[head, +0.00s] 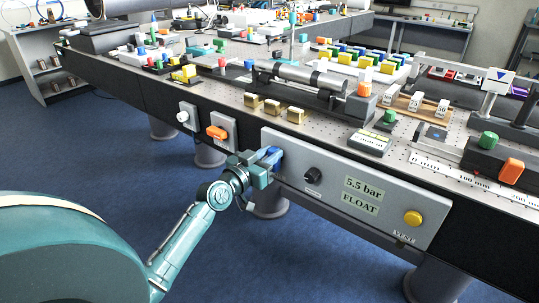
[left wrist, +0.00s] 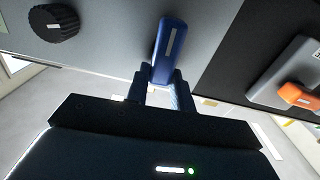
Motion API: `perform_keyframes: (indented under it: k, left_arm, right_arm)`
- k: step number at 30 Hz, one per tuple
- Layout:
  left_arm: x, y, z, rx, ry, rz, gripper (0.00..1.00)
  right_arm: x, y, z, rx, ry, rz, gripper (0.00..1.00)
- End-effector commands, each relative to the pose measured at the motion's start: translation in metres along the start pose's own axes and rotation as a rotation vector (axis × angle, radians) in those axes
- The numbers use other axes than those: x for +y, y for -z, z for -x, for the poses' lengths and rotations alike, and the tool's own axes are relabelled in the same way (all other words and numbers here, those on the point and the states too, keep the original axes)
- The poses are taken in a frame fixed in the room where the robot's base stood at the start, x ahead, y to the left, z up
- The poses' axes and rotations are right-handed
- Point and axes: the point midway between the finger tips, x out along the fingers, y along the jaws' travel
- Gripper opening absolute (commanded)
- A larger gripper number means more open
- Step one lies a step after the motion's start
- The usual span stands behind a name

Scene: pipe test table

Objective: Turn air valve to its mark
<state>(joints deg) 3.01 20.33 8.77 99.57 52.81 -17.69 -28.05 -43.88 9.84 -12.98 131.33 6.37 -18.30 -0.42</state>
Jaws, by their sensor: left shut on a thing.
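The air valve handle (left wrist: 169,48) is a blue lever with a pale stripe at the left end of the grey front panel (head: 331,193). In the head view the blue handle (head: 270,153) is partly hidden by my left gripper (head: 262,164). In the left wrist view the two fingers of my left gripper (left wrist: 160,88) are shut on the lower part of the handle. The panel display (head: 363,195) reads "5.5 bar" and "FLOAT". The valve's mark is not clearly visible. My right gripper is not in view.
A black knob (head: 313,175) and a yellow vent button (head: 413,218) sit on the same panel. An orange handle (head: 216,132) and a white knob (head: 183,116) are on small plates to the left. Much equipment covers the tabletop above. The blue floor in front is clear.

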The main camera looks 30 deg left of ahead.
Motion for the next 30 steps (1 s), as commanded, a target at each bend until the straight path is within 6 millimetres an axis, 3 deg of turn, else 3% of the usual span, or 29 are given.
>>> perform_keyframes:
  k: [30]
  left_arm:
    - [-0.021,-0.010,0.000,0.001,-0.001,0.891,0.01]
  right_arm:
    - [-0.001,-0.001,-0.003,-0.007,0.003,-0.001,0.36]
